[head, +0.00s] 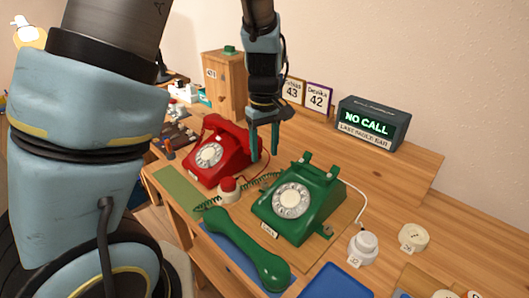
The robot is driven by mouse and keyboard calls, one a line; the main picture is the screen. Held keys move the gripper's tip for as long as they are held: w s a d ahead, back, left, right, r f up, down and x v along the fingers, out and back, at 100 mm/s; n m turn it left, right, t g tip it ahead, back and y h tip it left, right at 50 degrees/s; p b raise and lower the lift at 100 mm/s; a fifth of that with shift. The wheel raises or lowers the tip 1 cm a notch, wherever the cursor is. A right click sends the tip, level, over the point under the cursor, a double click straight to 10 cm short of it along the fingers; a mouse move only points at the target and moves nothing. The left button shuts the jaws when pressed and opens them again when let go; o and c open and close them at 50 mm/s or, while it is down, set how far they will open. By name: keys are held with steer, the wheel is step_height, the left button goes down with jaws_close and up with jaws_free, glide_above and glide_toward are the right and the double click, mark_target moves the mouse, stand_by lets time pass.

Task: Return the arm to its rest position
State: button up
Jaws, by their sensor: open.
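My gripper (263,143) hangs from above with its fingers pointing down. It is open and empty, between and behind the red dial phone (214,153) and the green dial phone (297,200). In this view its fingers overlap the right edge of the red phone; I cannot tell the exact gap. The red phone has its handset on its cradle. The green phone's handset (247,252) lies off the cradle, in front of the phone on the desk, with a coiled green cord beside it.
A lit "NO CALL" sign box (372,122) stands at the back right. Two number cards (305,95) and a wooden cabinet (224,84) stand behind my gripper. Round white pieces (363,247) sit at right. A red-topped knob (228,187) stands between the phones. A blue tray (335,283) lies in front.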

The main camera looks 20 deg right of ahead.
steer(key=s+a+r+m, duration=0.1)
steer(key=a+r, duration=0.1)
steer(key=a, duration=1)
steer(key=s+a+r+m+t, duration=0.1)
steer(key=s+a+r+m, duration=0.1)
steer(key=a, duration=1.1)
steer(key=shift+r+t, duration=0.3)
steer(key=shift+r, duration=0.15)
steer(key=shift+w, duration=0.1)
